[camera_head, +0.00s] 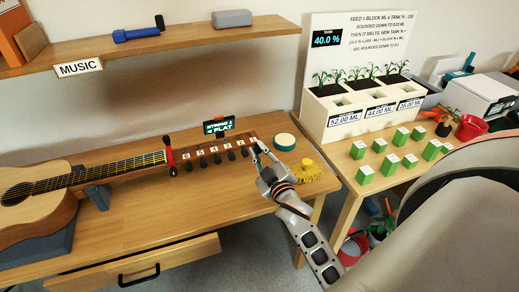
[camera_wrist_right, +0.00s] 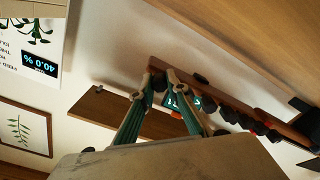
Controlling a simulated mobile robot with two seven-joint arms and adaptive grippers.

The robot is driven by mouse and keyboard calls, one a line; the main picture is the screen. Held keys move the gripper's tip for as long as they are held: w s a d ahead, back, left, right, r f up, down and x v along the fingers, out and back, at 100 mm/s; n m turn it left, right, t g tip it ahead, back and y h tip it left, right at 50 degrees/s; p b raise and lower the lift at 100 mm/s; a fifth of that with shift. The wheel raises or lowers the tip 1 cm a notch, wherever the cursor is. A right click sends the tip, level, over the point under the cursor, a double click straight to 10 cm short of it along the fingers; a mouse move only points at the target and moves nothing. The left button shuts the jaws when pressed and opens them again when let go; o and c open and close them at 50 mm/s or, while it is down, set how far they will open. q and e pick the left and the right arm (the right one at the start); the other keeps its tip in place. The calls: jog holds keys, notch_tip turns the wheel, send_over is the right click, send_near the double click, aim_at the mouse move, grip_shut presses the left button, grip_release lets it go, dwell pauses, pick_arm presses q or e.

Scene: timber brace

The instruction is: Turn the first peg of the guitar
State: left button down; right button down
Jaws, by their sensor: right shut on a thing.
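The guitar (camera_head: 35,207) lies on the wooden desk at left, its neck pointing right. Its headstock (camera_head: 213,150) carries a row of dark pegs (camera_head: 217,159) along the near side. My right gripper (camera_head: 258,149) is at the far right end of this row, shut on the endmost peg, which its fingers mostly hide. In the right wrist view, the two fingertips (camera_wrist_right: 161,80) meet at the end of the headstock, with other dark pegs (camera_wrist_right: 222,113) beyond them. A small display (camera_head: 219,126) behind the headstock reads STRING 1 and FLAT. My left gripper is not in view.
A round teal-topped tin (camera_head: 284,142) and a yellow brush-like thing (camera_head: 308,171) stand close to the right of my gripper. A red clamp-like piece (camera_head: 169,156) sits on the neck. An open drawer (camera_head: 140,268) juts out in front. The desk front is clear.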

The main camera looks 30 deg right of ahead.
jog(key=shift+n, duration=0.6)
jog(key=c, duration=2.2)
grip_release()
jog(key=shift+c, duration=0.2)
jog(key=v, duration=0.7)
jog(key=shift+s, duration=0.25)
